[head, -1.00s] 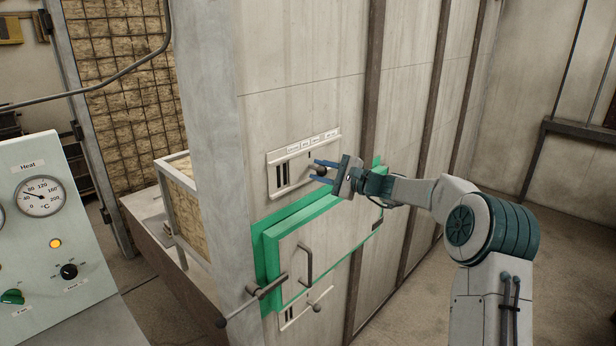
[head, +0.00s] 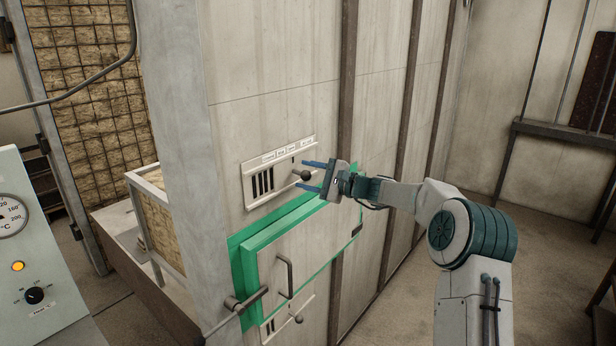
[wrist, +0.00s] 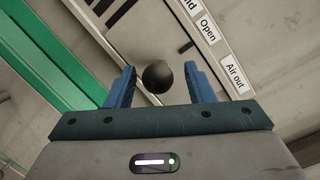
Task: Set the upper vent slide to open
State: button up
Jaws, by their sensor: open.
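The upper vent slide (head: 262,184) is a pale metal plate on the wall above the green-framed hatch, with several dark slots open at its left. Its round dark knob (head: 305,176) stands out at its right part. My gripper (head: 301,174) is open, its two blue fingers on either side of the knob. In the wrist view the knob (wrist: 157,76) sits between the fingers with a gap on each side.
The green-framed hatch (head: 245,262) with its handle juts out just below. A lower vent with its own knob (head: 298,319) is beneath it. A control panel with a gauge (head: 10,215) stands at the left. The wall right of the vent is free.

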jog(key=b+v, duration=0.3)
jog(key=v, duration=1)
jog(key=shift+d+b, duration=0.3)
jog(key=s+a+f+n+g+h, duration=0.3)
jog(key=s+a, duration=0.1)
jog(key=s, duration=0.4)
jog(key=s+a+f+n+g+h, duration=0.2)
jog(key=s+a+h, duration=0.1)
jog(key=s, duration=0.5)
jog(key=s+d+f+n+h, duration=0.2)
jog(key=s+d+h, duration=0.1)
jog(key=s, duration=0.6)
jog(key=s+d+f+n+h, duration=0.3)
jog(key=s+d, duration=0.1)
jog(key=s, duration=0.4)
jog(key=s+d+f+n+h, duration=0.2)
jog(key=s+d+h, duration=0.1)
jog(key=s, duration=0.6)
jog(key=shift+s+d+f+h, duration=0.25)
jog(key=shift+s+d+h, duration=0.15)
jog(key=shift+h, duration=0.1)
jog(key=shift+w, duration=0.1)
